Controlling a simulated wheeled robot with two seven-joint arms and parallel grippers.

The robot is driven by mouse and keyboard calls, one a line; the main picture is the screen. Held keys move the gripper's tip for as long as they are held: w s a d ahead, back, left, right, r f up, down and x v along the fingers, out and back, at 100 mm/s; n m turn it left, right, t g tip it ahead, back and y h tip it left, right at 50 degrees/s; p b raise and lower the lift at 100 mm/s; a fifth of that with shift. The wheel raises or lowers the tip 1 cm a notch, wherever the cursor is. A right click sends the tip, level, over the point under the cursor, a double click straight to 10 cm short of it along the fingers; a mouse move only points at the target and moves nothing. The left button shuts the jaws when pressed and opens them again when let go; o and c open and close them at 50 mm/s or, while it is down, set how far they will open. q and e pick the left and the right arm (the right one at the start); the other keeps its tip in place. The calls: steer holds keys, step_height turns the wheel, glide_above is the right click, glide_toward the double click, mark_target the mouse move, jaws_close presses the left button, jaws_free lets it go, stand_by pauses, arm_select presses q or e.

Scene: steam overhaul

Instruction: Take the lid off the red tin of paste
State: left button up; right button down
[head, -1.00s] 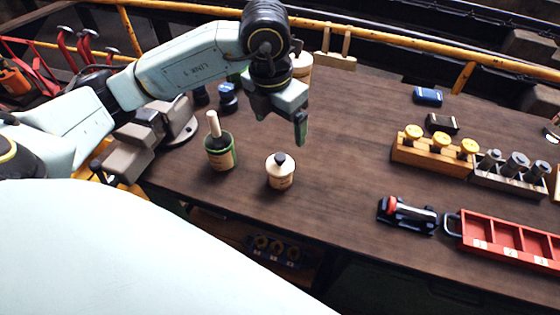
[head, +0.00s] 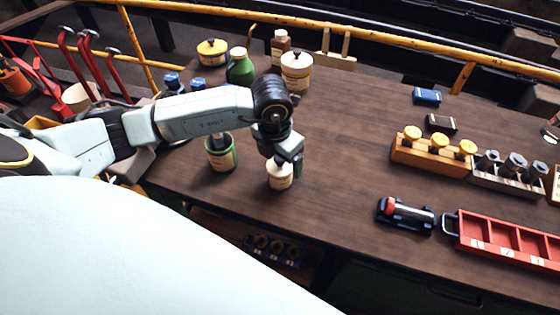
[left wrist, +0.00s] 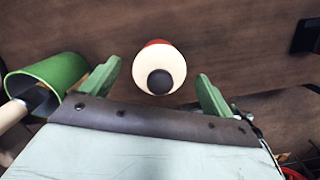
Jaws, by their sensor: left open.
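In the left wrist view the open green fingers (left wrist: 155,88) stand to either side of the lid, with gaps and no visible contact. My right gripper is not in view.
A green pot (head: 221,160) with a brush stands just left of the tin. Jars and a green bottle (head: 240,70) stand at the back. A wooden rack (head: 432,156), a red-topped tool (head: 405,215) and a red tray (head: 505,240) are at the right. The bench middle is clear.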

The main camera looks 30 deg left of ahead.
arm_select(q)
steer(key=shift+f, duration=0.15)
steer(key=c, duration=1)
steer(key=shift+c, duration=0.2)
